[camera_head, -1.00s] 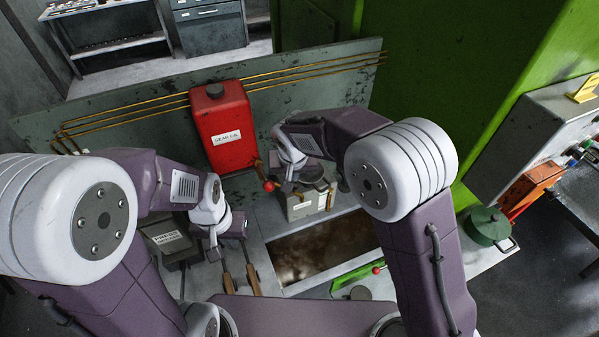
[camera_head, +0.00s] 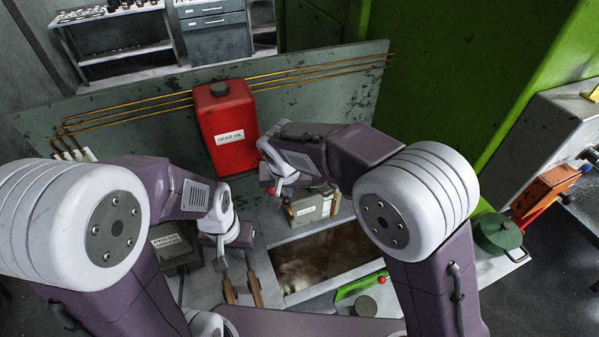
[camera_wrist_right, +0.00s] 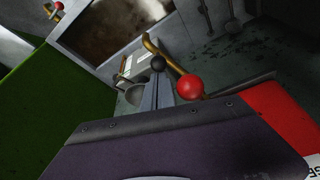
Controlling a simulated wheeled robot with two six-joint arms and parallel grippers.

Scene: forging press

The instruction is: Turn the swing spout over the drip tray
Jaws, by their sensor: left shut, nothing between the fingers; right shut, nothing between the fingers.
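The swing spout (camera_head: 290,212) looks like a brass pipe with a red ball knob beside the red gear oil tank (camera_head: 231,150). In the right wrist view the brass pipe (camera_wrist_right: 167,57) slants past the red knob (camera_wrist_right: 190,88). The pipe reaches beside a grey labelled box (camera_head: 312,210). I cannot tell which part is the drip tray. My right gripper (camera_head: 276,186) is shut and empty close beside the red knob; contact is unclear. My left gripper (camera_head: 221,262) is shut and empty, pointing down at the left, away from the spout.
A sunken basin with brown contents (camera_head: 318,262) lies in front of the box. A green lever (camera_head: 360,286) is beside it. A green pot (camera_head: 499,234) is at right. A grey panel with brass pipes closes the back.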

